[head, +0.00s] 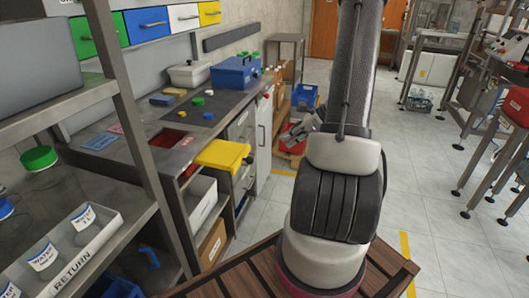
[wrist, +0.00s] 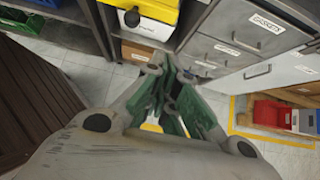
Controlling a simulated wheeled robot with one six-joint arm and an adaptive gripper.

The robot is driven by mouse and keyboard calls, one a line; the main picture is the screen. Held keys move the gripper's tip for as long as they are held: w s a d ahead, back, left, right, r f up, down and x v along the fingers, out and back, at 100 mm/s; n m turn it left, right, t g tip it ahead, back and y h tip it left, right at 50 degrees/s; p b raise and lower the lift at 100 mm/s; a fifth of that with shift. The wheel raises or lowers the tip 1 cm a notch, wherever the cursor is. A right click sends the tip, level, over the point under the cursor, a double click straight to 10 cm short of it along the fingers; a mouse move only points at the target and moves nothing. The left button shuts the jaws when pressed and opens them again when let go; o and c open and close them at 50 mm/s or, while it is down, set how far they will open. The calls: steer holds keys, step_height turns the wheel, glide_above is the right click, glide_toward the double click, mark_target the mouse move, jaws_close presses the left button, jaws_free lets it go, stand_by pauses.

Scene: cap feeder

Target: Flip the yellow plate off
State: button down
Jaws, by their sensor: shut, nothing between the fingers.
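The yellow plate (head: 222,154) sticks out from the front edge of the grey counter in the head view, looking roughly level. In the wrist view a yellow piece with a black lower part (wrist: 147,12) shows at the top edge, cut off by the frame; it looks like the same plate. My gripper (wrist: 170,72) is shut and empty, its green-padded fingers together, apart from the plate. In the head view my gripper (head: 290,136) is partly hidden behind my arm, to the right of the plate over the aisle.
The counter (head: 197,134) carries a blue toolbox (head: 236,73) and several small coloured caps. A shelf with a RETURN tray (head: 88,250) stands at the left. Grey drawers (wrist: 240,35) face the gripper. The tiled aisle is open.

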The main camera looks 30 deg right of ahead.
mark_target(225, 142)
steer(key=shift+f, duration=0.1)
stand_by(0.3)
steer(key=w+a+r+x, duration=0.1)
steer(key=r+x, duration=0.1)
steer(key=x, duration=1)
steer(key=shift+w+a+f, duration=0.2)
steer(key=shift+w+a, duration=0.05)
steer(key=shift+w, duration=0.25)
steer(key=w+a, duration=0.5)
steer(key=w, duration=0.2)
steer(key=w+a, duration=0.3)
steer(key=w, duration=0.1)
steer(key=shift+a, duration=0.35)
